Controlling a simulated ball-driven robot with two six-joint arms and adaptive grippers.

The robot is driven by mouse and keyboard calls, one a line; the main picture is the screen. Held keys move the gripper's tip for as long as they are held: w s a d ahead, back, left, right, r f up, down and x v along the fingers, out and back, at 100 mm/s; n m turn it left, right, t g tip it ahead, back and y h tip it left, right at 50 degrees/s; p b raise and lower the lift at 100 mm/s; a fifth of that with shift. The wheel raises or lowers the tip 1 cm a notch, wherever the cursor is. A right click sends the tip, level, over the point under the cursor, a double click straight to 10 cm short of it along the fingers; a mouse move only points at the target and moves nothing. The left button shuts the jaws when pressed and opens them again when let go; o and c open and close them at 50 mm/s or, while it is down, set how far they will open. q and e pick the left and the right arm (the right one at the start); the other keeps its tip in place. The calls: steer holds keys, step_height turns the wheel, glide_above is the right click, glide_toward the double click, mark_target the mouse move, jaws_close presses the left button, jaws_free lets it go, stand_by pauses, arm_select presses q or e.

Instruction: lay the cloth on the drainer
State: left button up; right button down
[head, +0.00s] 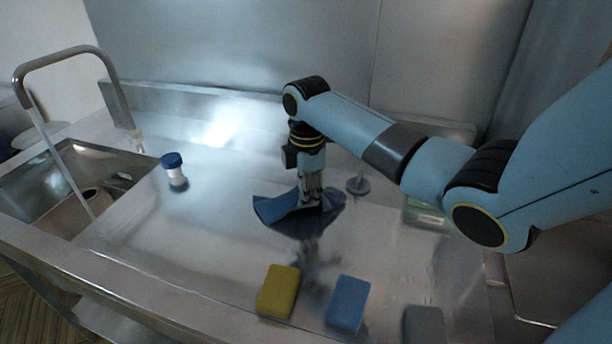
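The dark blue cloth (274,209) lies bunched in the middle of the bare steel worktop, in the head view. My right gripper (311,202) points straight down over it, its fingers close together. The cloth gathers at the fingertips and spreads out to both sides, so the gripper looks shut on it. The fingers hide part of the cloth, and I cannot tell whether it is clear of the steel. No separate drainer rack stands out; the steel surface (190,235) runs beside the sink. My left gripper is not in view.
A blue-capped jar (175,171) stands left of the cloth, near the sink (60,180) with its tall tap (60,57). A yellow sponge (279,291), a blue sponge (347,303) and a grey block (424,325) lie in front. A green box (428,215) is at the right.

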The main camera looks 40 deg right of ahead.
mark_target(309, 237)
steer(key=s+a+f, duration=0.1)
steer(key=s, duration=0.1)
steer(key=s+a+f, duration=0.1)
steer(key=a+f, duration=0.1)
steer(key=shift+s+a+f, duration=0.1)
steer(key=shift+s+f, duration=0.2)
steer(key=shift+s, duration=0.1)
steer(key=c, duration=1.1)
jaws_free()
steer(key=r+p, duration=0.2)
steer(key=p, duration=0.1)
steer(key=s+r+p, duration=0.1)
steer(key=p, duration=0.1)
steer(key=shift+a+r, duration=0.2)
steer(key=shift+a, duration=0.15)
steer(key=r, duration=0.2)
steer(key=s+a+r, duration=0.1)
steer(key=r, duration=0.1)
steer(key=s+a+r, duration=0.1)
steer(key=r, duration=0.1)
steer(key=shift+s+r, duration=0.1)
steer(key=shift+r, duration=0.25)
